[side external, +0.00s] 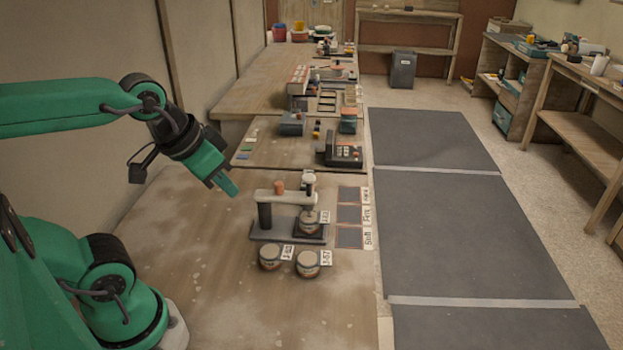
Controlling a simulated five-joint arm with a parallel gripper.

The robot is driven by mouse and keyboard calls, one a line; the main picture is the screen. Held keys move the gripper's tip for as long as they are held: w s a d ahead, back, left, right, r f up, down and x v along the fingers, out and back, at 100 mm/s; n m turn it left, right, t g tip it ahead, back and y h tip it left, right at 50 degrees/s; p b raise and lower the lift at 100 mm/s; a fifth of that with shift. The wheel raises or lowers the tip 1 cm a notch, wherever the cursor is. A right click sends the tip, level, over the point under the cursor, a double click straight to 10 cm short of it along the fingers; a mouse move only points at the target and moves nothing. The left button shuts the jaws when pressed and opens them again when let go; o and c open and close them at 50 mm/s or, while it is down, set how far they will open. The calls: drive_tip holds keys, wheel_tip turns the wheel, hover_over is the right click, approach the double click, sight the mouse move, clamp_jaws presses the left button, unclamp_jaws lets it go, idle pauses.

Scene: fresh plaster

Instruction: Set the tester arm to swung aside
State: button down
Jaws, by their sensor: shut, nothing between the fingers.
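The tester (288,238) stands on the near wooden bench, on a dark flat base. Its pale tester arm (280,196) runs from a dark post at the left to a head at the right, above a small round tub (309,222) on the base. An orange-brown knob (279,187) sits on top of the arm. My gripper (233,191) is shut and empty. It hangs in the air to the left of the tester arm in the picture, and appears apart from it. The exact gap in depth is hard to tell.
Two round tubs with paper tags, one left (270,257) and one right (308,263), stand in front of the tester. Several dark squares with labels (349,215) lie to its right. A black device (341,152) stands farther back. The bench's near left area is clear.

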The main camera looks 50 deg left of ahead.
drive_tip(key=c, duration=2.1)
unclamp_jaws()
drive_tip(key=o, duration=0.7)
drive_tip(key=shift+w, duration=0.1)
drive_tip(key=shift+o, duration=0.5)
drive_tip(key=shift+w+a+r, duration=0.2)
drive_tip(key=shift+w, duration=0.25)
drive_tip(key=n+g, duration=0.2)
drive_tip(key=g, duration=0.4)
hover_over(278, 183)
drive_tip(key=shift+d+f, duration=0.1)
drive_tip(key=shift+f, duration=2.35)
drive_tip(key=shift+f, duration=0.15)
drive_tip(key=shift+f, duration=3.8)
